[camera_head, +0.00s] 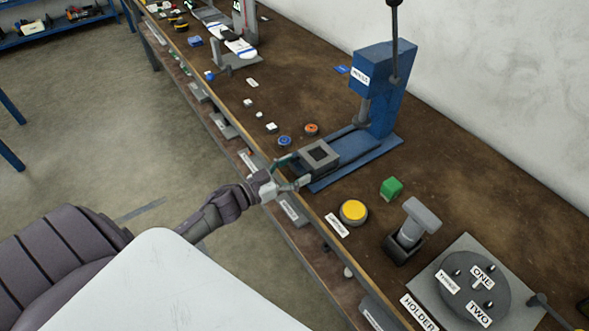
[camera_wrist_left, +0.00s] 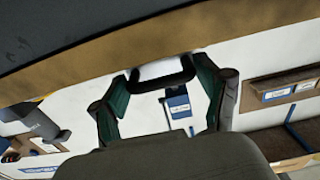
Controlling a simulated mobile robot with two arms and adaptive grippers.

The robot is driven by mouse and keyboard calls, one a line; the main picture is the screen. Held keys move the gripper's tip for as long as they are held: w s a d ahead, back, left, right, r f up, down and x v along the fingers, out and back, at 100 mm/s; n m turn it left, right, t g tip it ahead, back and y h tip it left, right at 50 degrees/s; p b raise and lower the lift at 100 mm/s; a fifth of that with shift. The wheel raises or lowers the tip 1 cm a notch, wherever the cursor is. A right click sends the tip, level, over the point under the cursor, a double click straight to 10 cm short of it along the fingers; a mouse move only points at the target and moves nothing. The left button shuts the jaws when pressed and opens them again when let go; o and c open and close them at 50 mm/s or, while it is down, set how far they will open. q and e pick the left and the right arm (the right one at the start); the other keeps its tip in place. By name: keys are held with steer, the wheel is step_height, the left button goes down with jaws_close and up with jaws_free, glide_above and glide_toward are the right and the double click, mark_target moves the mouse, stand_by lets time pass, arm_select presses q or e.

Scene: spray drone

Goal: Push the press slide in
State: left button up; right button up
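The blue press (camera_head: 378,88) stands at the back of the bench in the head view, with its blue base plate (camera_head: 372,151) reaching toward the front edge. The grey press slide (camera_head: 320,155), a block with a square opening, sits at the plate's front end, out from under the ram. My left gripper (camera_head: 288,172) is at the bench's front edge, just in front of the slide. Its fingers are apart, with one toward each side of the slide's near end; contact is unclear. The left wrist view also shows the fingers spread (camera_wrist_left: 168,92). My right gripper is not in view.
A yellow button (camera_head: 353,211), green cube (camera_head: 391,188), grey stamp-like tool (camera_head: 411,227) and round holder (camera_head: 471,285) stand to the right. Small blue (camera_head: 284,141) and orange (camera_head: 311,129) parts lie left of the press. Floor is open left of the bench.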

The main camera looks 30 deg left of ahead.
mark_target(306, 164)
arm_select(q)
steer(key=c, duration=0.9)
steer(key=shift+o, duration=0.2)
steer(key=shift+x, duration=2)
steer(key=o, duration=1.7)
steer(key=shift+c, duration=0.2)
steer(key=shift+s, duration=0.1)
steer(key=v, duration=1.2)
